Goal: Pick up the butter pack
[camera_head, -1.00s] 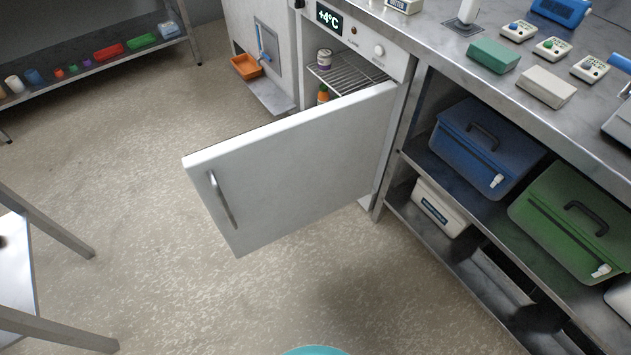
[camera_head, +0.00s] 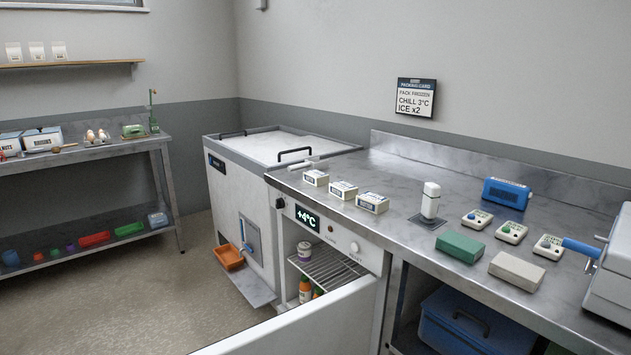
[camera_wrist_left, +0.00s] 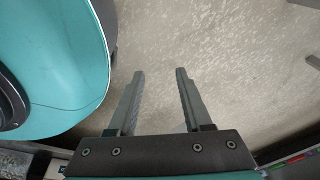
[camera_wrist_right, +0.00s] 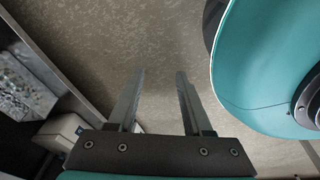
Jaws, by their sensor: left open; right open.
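Several small white packs with dark labels stand in a row on the steel counter in the head view; one of them (camera_head: 372,203) is at the right of the row, one (camera_head: 343,190) in the middle, one (camera_head: 316,178) at the left. The labels look like "BUTTER" but are too small to read surely. My left gripper (camera_wrist_left: 158,72) is open and empty, pointing at the bare floor in the left wrist view. My right gripper (camera_wrist_right: 160,74) is open and empty above the floor in the right wrist view. Neither gripper shows in the head view.
The fridge door (camera_head: 310,325) stands open below the counter (camera_head: 400,178). Right of the packs are a white dispenser (camera_head: 430,200), a green block (camera_head: 460,247), a beige block (camera_head: 517,270), small timers (camera_head: 511,232) and a blue radio (camera_head: 507,193). A chest (camera_head: 275,148) stands left.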

